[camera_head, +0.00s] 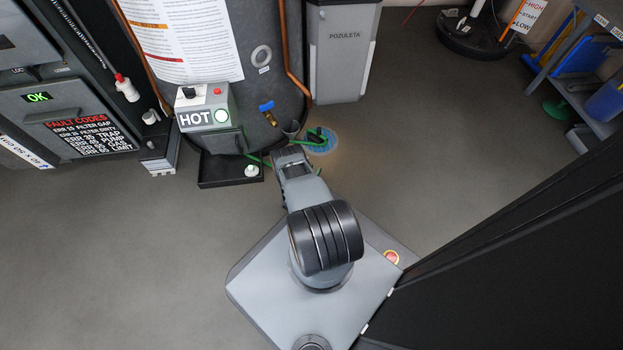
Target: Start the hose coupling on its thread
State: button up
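A green hose (255,160) runs over the black drip tray toward my gripper. A tank valve with a blue handle (266,106) and a dark outlet (271,119) sits low on the dark tank (262,90). My gripper (289,151) is just below and right of this outlet, by the tank's lower edge. Its fingers are too small and too hidden by my arm to show whether they hold anything. More green hose (318,146) shows right of my gripper over a round blue floor drain (325,147). I cannot make out the hose coupling or the thread.
A black tray (222,182) with a white fitting (252,170) lies under the tank. A grey HOT box (205,107) and a copper pipe (292,60) flank the valve. A grey bin (342,60) stands behind the drain. A dark panel (520,260) fills the right; the left floor is clear.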

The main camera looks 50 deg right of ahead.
grip_shut()
notch_tip(320, 180, up, 10)
jog(key=p, duration=0.5)
jog(key=shift+p, duration=0.4)
jog(key=shift+c, duration=1)
grip_release()
grip_shut()
